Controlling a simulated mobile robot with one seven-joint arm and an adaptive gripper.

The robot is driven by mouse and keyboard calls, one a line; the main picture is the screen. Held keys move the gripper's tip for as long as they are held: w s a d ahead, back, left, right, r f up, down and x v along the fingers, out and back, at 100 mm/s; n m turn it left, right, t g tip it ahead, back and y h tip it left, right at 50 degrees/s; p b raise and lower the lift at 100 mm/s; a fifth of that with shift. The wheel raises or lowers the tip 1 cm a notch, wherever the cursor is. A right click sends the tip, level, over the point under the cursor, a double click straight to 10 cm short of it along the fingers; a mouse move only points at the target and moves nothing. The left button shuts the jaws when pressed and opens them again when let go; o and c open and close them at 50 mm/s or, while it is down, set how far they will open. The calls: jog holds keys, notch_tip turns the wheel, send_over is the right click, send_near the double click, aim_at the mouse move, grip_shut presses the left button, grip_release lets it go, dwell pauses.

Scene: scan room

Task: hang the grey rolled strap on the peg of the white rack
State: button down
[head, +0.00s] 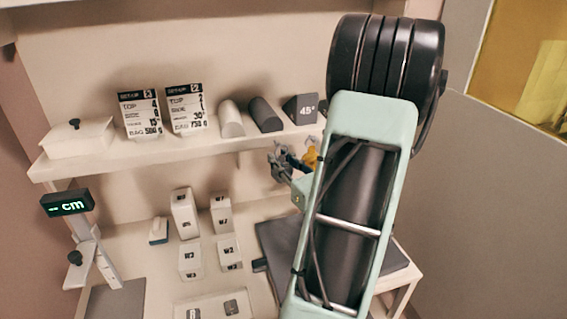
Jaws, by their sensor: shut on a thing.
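My gripper (283,163) shows small in the middle of the head view, in front of the shelf's lower edge and to the left of my arm. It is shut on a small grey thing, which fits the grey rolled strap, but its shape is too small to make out. A yellow part shows just right of the gripper, partly covered by my arm. I cannot make out the white rack or its peg; my arm covers much of the right middle of the view.
A white wall shelf (100,165) holds a white box (75,138), two sign cards (140,113), two rolls (231,118) and a 45° wedge (300,110). Below are several white blocks (184,213), a display (67,203) on a stand and a dark grey pad (278,238).

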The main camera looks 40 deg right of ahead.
jog(key=shift+d+x, duration=0.15)
jog(key=shift+x, duration=0.6)
jog(key=shift+d+x, duration=0.2)
jog(key=shift+x, duration=0.6)
jog(key=shift+f+b, duration=0.35)
jog(key=shift+b, duration=0.15)
jog(key=shift+w, duration=0.15)
jog(key=c, duration=2)
grip_release()
jog(key=o, duration=0.4)
jog(key=shift+w+d+f, duration=0.3)
jog(key=shift+w+f, duration=0.25)
jog(key=shift+w, duration=0.1)
jog(key=shift+s+r, duration=0.1)
jog(key=shift+s, duration=0.2)
